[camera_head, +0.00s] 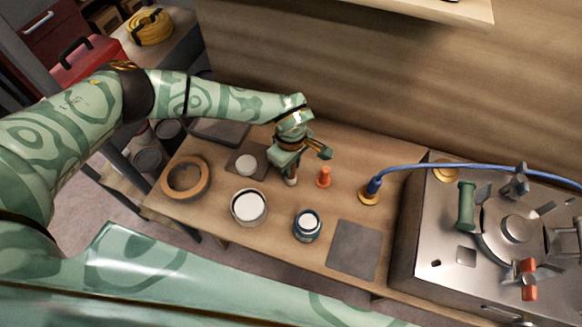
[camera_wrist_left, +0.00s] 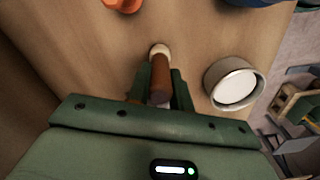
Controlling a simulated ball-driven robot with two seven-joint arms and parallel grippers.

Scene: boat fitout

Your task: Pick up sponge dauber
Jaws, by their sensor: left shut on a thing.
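The sponge dauber (camera_head: 291,180) is upright on the wooden bench in the head view, mostly hidden by my left gripper (camera_head: 289,170). In the left wrist view the dauber (camera_wrist_left: 160,70) shows a brown handle and a pale round end at the bench side. The two fingers of my left gripper (camera_wrist_left: 160,88) are shut on its handle, one on each side. Whether the pale end touches the bench is hard to tell. My right gripper is not in view.
An orange piece (camera_head: 323,177) stands just right of the dauber. A white-filled can (camera_head: 249,207), a blue jar (camera_head: 307,225) and a tape ring (camera_head: 185,177) are nearby. A grey mat (camera_head: 355,248) lies bare. A steel unit with a blue hose (camera_head: 430,167) is at right.

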